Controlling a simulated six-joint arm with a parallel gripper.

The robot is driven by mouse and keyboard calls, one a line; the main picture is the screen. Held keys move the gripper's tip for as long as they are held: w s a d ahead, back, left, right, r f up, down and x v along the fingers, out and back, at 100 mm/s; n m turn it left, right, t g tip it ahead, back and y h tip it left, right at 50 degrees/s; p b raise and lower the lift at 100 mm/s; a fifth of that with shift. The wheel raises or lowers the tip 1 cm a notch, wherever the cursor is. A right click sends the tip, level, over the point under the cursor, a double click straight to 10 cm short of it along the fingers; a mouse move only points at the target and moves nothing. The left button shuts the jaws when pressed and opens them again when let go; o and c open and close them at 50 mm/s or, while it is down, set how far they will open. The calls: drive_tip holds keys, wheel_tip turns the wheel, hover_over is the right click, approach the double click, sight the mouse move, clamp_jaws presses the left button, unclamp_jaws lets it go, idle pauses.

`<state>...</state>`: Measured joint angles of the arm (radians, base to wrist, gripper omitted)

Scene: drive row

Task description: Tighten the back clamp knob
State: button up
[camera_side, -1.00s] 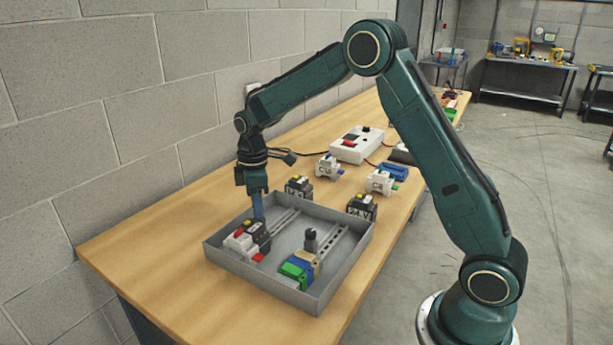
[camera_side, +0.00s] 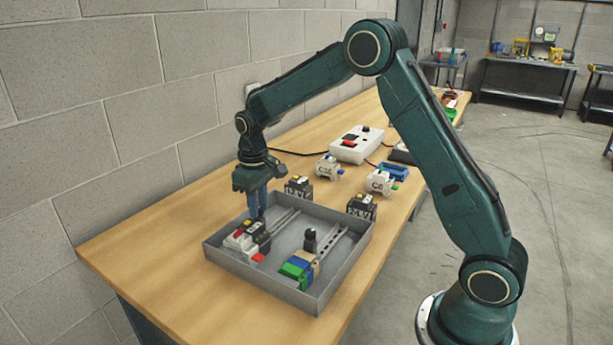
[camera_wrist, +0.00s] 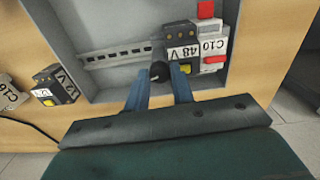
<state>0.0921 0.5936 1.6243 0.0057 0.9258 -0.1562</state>
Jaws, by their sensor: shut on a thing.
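In the side view the fingers mostly hide this knob. A black 48V module (camera_wrist: 183,45) and a white C10 module (camera_wrist: 210,42) with red parts sit on the same rail beside the knob. The front clamp knob (camera_side: 311,235) stands upright on the front rail, apart from my gripper.
Green, blue and tan blocks (camera_side: 297,268) sit on the front rail. Black modules (camera_side: 299,186) (camera_side: 362,206) and white modules (camera_side: 328,167) (camera_side: 380,182) stand on the bench behind the tray. A white control box (camera_side: 357,145) with cables is farther back. A block wall runs along the left.

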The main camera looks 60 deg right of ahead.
drive_tip(key=m, duration=0.4)
drive_tip(key=shift+a+m, duration=0.3)
drive_tip(key=shift+m, duration=0.1)
drive_tip(key=o, duration=1.4)
drive_tip(key=shift+d, duration=0.1)
drive_tip(key=shift+o, duration=0.2)
drive_tip(key=shift+d+r, duration=0.1)
drive_tip(key=shift+r, duration=3.4)
drive_tip(key=shift+r, duration=0.1)
